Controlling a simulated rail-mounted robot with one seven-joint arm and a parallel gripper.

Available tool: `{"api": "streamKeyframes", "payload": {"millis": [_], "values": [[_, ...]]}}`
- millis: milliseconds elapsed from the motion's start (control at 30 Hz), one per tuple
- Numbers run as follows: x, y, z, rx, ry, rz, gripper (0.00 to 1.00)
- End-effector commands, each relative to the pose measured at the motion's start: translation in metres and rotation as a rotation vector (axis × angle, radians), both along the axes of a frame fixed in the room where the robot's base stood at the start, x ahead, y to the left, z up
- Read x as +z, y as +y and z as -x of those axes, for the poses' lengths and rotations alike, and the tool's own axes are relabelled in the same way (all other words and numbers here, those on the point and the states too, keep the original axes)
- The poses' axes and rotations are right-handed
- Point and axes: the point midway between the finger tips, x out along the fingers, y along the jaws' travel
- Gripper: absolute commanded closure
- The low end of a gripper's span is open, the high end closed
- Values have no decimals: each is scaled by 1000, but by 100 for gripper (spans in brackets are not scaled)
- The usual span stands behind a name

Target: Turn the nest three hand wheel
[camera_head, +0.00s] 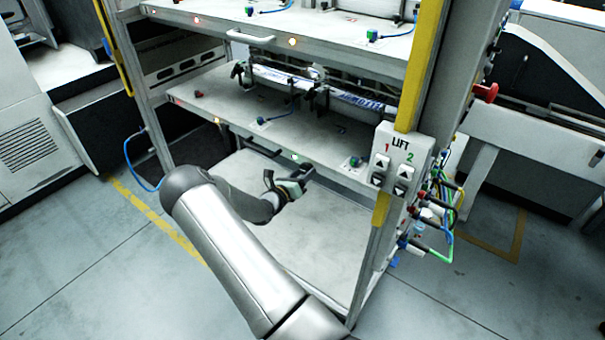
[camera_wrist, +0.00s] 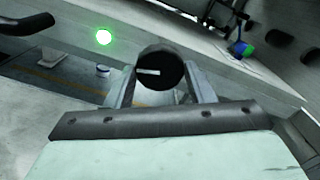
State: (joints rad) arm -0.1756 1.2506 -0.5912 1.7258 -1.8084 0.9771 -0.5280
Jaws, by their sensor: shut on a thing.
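My gripper (camera_head: 304,174) is at the front edge of the lower shelf, just below a green light, in the head view. In the wrist view its two fingers (camera_wrist: 160,88) are shut on a dark round knob-like piece (camera_wrist: 160,65) with a pale mark on its face. The piece sits below the shelf's front rail, to the right of the green light (camera_wrist: 104,37). I cannot tell for sure that it is the nest three hand wheel; in the head view my gripper hides most of it.
A dark bar handle (camera_head: 262,149) is left of my gripper on the shelf front. The lower shelf (camera_head: 225,105) holds rollers with printed labels (camera_head: 355,100). A lift control box (camera_head: 392,160) is on the right post. A bare platform (camera_head: 325,225) is below.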

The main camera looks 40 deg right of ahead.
Motion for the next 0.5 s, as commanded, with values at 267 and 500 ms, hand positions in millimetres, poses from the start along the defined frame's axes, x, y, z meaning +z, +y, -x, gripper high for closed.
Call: {"api": "streamKeyframes", "payload": {"millis": [267, 500], "values": [[1, 1, 0, 1, 150, 45, 74], [0, 1, 0, 2, 211, 62, 74]]}}
